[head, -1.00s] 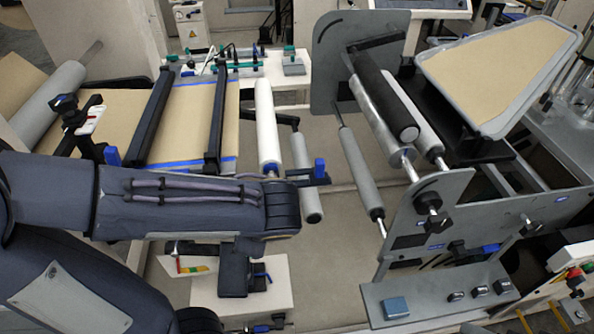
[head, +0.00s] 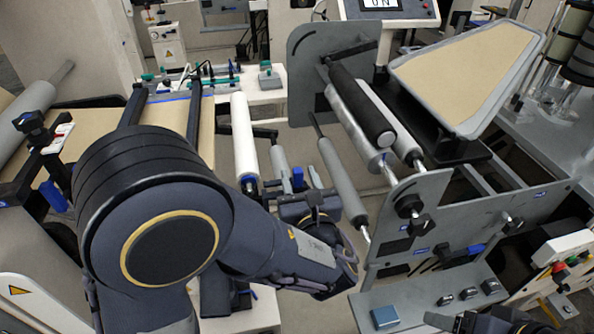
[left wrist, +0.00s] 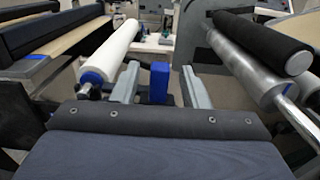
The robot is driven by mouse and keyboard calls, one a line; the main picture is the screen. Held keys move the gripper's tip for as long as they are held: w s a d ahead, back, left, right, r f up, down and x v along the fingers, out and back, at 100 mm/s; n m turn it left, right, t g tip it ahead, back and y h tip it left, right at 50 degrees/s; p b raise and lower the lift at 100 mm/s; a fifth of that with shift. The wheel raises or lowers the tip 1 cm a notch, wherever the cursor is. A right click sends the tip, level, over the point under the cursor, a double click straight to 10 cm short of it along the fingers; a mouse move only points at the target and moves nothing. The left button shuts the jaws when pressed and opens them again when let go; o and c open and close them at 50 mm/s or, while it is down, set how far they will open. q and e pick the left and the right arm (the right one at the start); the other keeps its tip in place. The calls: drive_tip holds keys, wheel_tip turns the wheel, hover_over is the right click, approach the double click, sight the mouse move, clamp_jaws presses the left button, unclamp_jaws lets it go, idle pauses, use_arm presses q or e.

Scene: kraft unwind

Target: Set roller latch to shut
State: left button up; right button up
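The roller latch shows as a small blue upright handle (head: 298,178) on a dark bar, right of the lower end of the white roller (head: 243,140). In the left wrist view the blue handle (left wrist: 159,82) stands between the two grey fingers of my left gripper (left wrist: 160,88). Gaps show on both sides of it, so the fingers are open around it and not clamped. In the head view my left gripper (head: 299,183) is at the handle, partly hidden by my wrist. A dark part at the bottom edge may be my right gripper; its fingers are unclear.
A grey roller (head: 340,180) and a metal side plate (head: 410,225) stand close on the right. A black roller (head: 360,105) lies above them. Brown web (head: 170,125) lies on the left. A ledge with a blue block (head: 385,317) is in front.

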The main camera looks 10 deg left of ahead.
use_arm(q)
drive_tip(key=shift+x, duration=0.85)
clamp_jaws()
